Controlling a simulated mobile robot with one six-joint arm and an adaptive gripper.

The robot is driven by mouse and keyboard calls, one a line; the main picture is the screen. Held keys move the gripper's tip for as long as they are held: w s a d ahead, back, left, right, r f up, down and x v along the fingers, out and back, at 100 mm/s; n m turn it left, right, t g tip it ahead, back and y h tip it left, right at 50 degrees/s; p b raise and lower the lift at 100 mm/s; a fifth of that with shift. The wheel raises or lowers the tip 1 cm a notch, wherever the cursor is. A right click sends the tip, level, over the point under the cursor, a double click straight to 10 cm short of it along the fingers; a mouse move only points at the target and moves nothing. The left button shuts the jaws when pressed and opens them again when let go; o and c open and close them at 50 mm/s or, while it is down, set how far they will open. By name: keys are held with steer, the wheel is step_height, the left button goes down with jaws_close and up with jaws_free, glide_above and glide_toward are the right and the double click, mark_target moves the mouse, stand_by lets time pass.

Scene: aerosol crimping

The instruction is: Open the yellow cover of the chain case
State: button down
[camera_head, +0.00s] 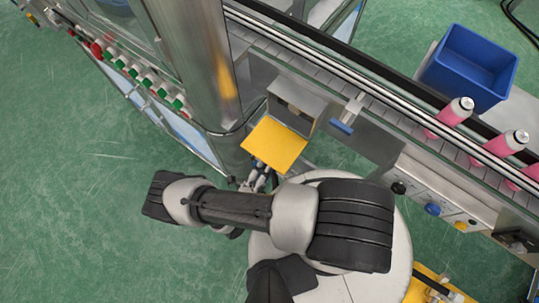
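The chain case (298,96) is a grey metal box beside the conveyor, right of the large steel column. Its yellow cover (274,145) is a flat square plate that juts out from the case's near side, towards my arm. A darker grey face of the case shows above the plate. I cannot tell from this view how far the cover is swung. My gripper (256,178) is at the near left edge of the cover, partly hidden by my arm. I cannot make out its fingers clearly, nor whether they touch the cover.
A conveyor runs diagonally past the case, with pink cans (450,117) on its right part. A blue bin (470,66) stands beyond it. A blue-ended bracket (346,117) sticks out right of the case. The steel column (198,60) is close on the left. Green floor lies open at left.

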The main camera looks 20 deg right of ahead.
steer(key=shift+s+d+f, duration=0.1)
stand_by(0.3)
steer(key=c, duration=1.7)
jaws_free()
steer(key=shift+s, duration=0.1)
steer(key=v, duration=0.7)
steer(key=shift+a, duration=0.25)
steer(key=shift+f, duration=0.1)
